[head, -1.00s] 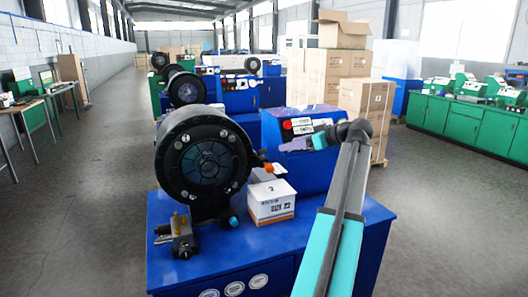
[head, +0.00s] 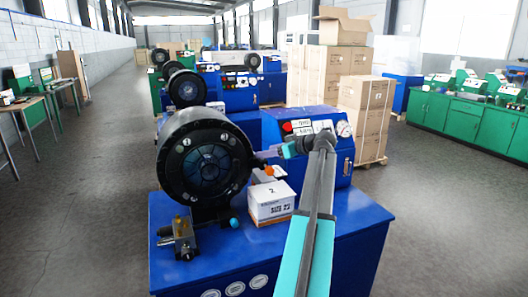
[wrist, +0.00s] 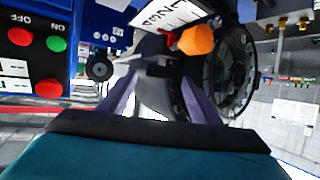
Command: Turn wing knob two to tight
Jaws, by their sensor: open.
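A small orange knob (head: 268,171) sits at the right side of the black round crimper head (head: 203,160), just behind a white box marked 2 (head: 270,202). The orange knob also shows in the wrist view (wrist: 198,40), with a small red part beside it. I cannot make out its wing shape or its setting. My gripper (head: 264,154) is above and close to the orange knob in the head view. In the wrist view my gripper (wrist: 158,80) has its two lilac fingers apart, with nothing held between them; the orange knob lies beyond the fingertips.
A blue control box (head: 308,140) with buttons and a gauge stands right of the crimper head. A brass fitting (head: 183,235) and a blue knob (head: 233,222) are at the front of the blue bench (head: 330,215). Stacked cartons (head: 365,105) stand behind.

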